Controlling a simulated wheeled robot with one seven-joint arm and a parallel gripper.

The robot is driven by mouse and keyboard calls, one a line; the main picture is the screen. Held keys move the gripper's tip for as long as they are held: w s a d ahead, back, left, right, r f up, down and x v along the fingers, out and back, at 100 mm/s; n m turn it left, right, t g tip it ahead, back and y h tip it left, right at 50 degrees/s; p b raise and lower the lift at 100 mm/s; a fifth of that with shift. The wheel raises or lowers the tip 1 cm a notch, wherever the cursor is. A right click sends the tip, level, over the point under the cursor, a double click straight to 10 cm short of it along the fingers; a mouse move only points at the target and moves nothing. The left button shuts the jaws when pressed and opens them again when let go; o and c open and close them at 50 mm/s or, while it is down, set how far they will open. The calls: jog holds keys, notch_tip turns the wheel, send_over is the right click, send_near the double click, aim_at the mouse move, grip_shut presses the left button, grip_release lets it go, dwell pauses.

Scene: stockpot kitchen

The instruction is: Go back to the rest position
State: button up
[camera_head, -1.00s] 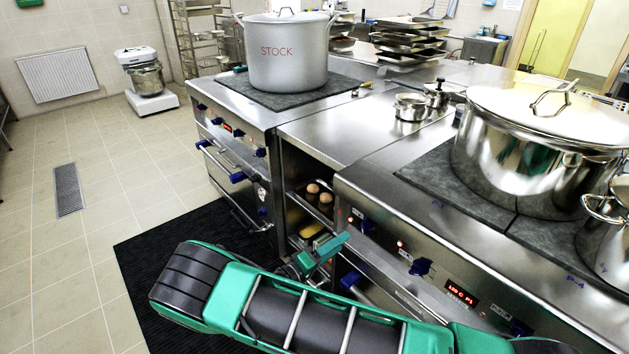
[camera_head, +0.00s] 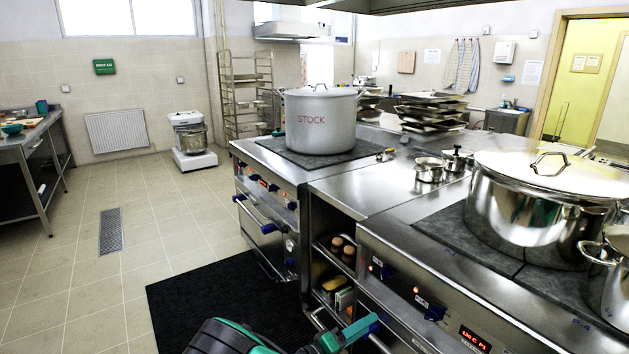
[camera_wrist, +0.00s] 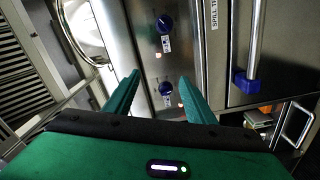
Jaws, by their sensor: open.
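My gripper (camera_wrist: 160,98) is open and empty in the wrist view. Its two green fingers stand apart in front of the steel stove front, with blue knobs (camera_wrist: 165,24) seen beyond them. In the head view my gripper (camera_head: 350,334) is low in the picture, beside the front of the right-hand stove. The fingers show there only in part, and the rest of my arm is cut off by the lower edge.
A stockpot marked STOCK (camera_head: 320,122) stands on the far stove. A large lidded steel pot (camera_head: 540,215) stands on the near right stove. Open shelves (camera_head: 333,275) hold small items between the stoves. The tiled floor (camera_head: 60,300) at left is clear, beside a black mat (camera_head: 215,300).

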jog(key=s+d+r+m+g+y, duration=0.35)
jog(key=d+r+g+y, duration=0.5)
jog(key=d, duration=0.45)
jog(key=s+d+r+t+y, duration=0.1)
jog(key=s+r+y, duration=0.2)
jog(key=s+r, duration=0.55)
jog(key=s+d+r+t+y, duration=0.25)
jog(key=s+r, duration=0.25)
jog(key=r, duration=0.6)
jog(key=s+d+f+m+g, duration=0.1)
jog(key=s+d+m+g, duration=0.1)
jog(key=s+d, duration=0.3)
jog(key=s+d+f+m+g+y, duration=0.1)
jog(key=s+d+m+g, duration=0.2)
jog(key=s, duration=0.9)
jog(key=shift+d+m, duration=0.35)
jog(key=shift+d, duration=0.85)
jog(key=shift+s, duration=0.1)
